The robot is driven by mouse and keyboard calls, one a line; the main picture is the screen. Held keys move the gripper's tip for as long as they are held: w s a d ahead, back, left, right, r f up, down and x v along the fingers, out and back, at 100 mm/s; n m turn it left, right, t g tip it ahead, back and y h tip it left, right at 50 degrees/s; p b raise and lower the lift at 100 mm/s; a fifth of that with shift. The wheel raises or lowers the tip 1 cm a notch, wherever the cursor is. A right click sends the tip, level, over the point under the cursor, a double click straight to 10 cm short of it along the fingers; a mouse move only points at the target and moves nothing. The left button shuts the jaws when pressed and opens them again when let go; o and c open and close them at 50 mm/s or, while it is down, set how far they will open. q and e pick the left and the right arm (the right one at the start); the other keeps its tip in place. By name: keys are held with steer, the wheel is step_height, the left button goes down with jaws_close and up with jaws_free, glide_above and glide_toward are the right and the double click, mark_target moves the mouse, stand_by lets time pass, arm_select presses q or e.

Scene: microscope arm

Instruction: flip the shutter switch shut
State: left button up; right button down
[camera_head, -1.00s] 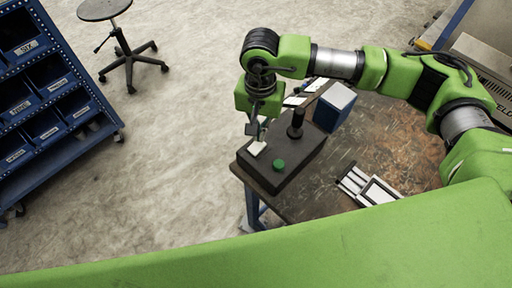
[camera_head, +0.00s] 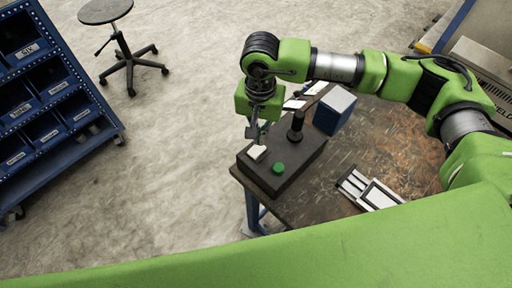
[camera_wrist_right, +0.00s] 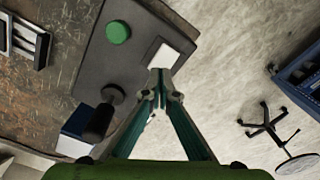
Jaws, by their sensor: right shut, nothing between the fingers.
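The shutter switch looks to be the white rocker (camera_head: 257,152) on the dark box (camera_head: 262,179) at the table's corner; it also shows in the right wrist view (camera_wrist_right: 163,54). Its exact tilt is too small to tell. My right gripper (camera_head: 256,136) is shut and empty, pointing down right at the switch. In the right wrist view its closed fingertips (camera_wrist_right: 161,74) overlap the near edge of the white rocker; I cannot tell whether they touch it. My left gripper is not in view.
A green button (camera_head: 279,167) and a black upright post (camera_head: 296,125) sit on the same box. A blue and white box (camera_head: 334,108) and a white-framed tray (camera_head: 371,191) lie on the worn table (camera_head: 393,135). A stool and blue bin rack stand away on the floor.

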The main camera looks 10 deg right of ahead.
mark_target(260, 147)
steer(key=shift+s+f+b, duration=0.1)
steer(key=shift+f+b, duration=1.45)
steer(key=shift+b, duration=0.15)
stand_by(1.0)
steer(key=shift+r, duration=0.15)
steer(key=shift+r+p, duration=0.3)
steer(key=shift+r, duration=0.3)
steer(key=shift+r+p, duration=0.75)
steer(key=shift+r, duration=2.05)
